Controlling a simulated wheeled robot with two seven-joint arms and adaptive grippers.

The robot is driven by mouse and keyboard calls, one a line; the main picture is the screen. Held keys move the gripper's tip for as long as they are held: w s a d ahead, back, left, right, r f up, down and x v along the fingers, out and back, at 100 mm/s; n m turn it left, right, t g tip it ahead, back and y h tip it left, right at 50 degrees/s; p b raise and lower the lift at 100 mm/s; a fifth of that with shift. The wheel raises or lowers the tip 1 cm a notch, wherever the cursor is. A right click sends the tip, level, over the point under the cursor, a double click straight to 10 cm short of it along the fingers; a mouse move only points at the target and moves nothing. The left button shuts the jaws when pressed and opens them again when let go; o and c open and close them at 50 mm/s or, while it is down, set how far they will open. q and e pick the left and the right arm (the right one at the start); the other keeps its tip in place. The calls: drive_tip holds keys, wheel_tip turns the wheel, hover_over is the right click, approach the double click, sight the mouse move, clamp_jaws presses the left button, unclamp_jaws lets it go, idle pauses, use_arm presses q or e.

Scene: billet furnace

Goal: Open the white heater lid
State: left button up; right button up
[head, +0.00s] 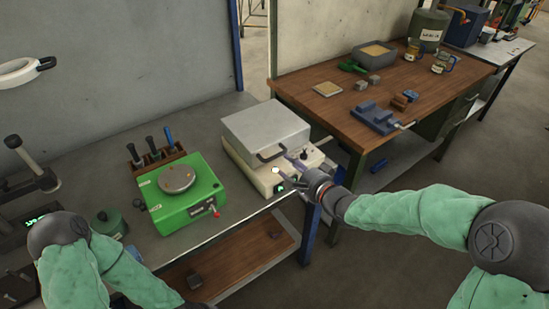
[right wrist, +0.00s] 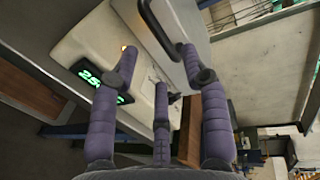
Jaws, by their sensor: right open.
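The white heater (head: 250,170) stands at the right end of the grey bench, with its light grey lid (head: 264,124) lying shut on top. A dark bar handle (head: 269,157) is on the lid's front edge; the handle also shows in the right wrist view (right wrist: 150,28). My right gripper (head: 288,173) is open and empty at the heater's front right, close to the handle. In the right wrist view its three purple fingers (right wrist: 160,68) point toward the handle, which lies just beyond their tips. Contact with it cannot be told. My left arm is at lower left; its gripper is out of view.
A green hot plate (head: 183,190) with a round metal disc stands left of the heater, in front of a tool rack (head: 157,152). A wooden workbench (head: 385,105) with a blue vice (head: 377,117) is at the right. A blue post (head: 308,235) is below the heater's corner.

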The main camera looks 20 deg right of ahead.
sight(276, 157)
drive_tip(key=b+x, duration=0.2)
drive_tip(key=x, duration=0.6)
clamp_jaws()
